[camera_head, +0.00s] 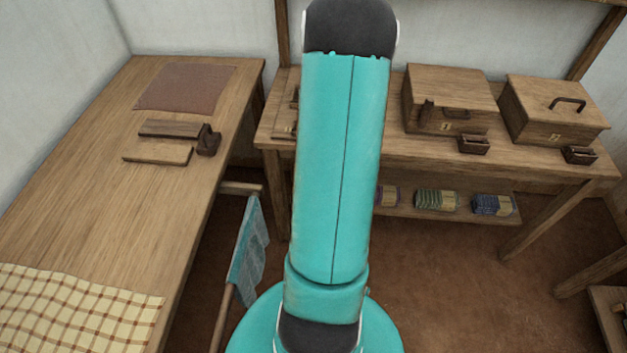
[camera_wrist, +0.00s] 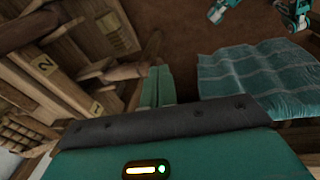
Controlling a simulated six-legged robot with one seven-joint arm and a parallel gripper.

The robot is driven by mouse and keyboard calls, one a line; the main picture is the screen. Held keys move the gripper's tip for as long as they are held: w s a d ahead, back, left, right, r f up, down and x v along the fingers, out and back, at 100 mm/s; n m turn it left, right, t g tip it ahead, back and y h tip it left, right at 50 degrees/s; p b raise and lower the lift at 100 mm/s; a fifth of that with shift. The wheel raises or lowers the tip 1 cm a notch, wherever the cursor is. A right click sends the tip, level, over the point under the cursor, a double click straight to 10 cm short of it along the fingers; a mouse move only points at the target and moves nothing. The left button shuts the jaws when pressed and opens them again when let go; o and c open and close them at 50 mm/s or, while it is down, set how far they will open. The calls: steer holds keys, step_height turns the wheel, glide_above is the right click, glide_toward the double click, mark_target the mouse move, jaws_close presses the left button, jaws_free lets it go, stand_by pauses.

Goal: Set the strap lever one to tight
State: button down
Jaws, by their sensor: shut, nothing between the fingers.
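My gripper (camera_wrist: 156,87) shows in the wrist view as two teal fingers close together, shut and empty. Left of it is a wooden beam with a pale plate marked 1 (camera_wrist: 97,108) and another marked 2 (camera_wrist: 45,66). Brown wooden pieces (camera_wrist: 112,73) stick out beside these plates toward my fingers; I cannot tell for sure which is strap lever one, nor whether it is set tight. No contact between fingers and wood is clear. In the head view my arm hides the gripper, and no strap lever can be made out.
A teal cloth (camera_wrist: 262,75) hangs right of my fingers; a blue-green cloth hangs on a rail in the head view (camera_head: 249,250). A table (camera_head: 95,200) stands left. The back bench holds a box marked 1 (camera_head: 450,88) and a box marked 2 (camera_head: 552,100).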

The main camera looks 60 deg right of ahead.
steer(key=shift+s+a+f, duration=0.1)
steer(key=shift+a+f, duration=0.1)
steer(key=shift+f, duration=0.3)
steer(key=shift+s+a+f, duration=0.1)
steer(key=shift+a+f, duration=0.05)
steer(key=shift+f, duration=0.45)
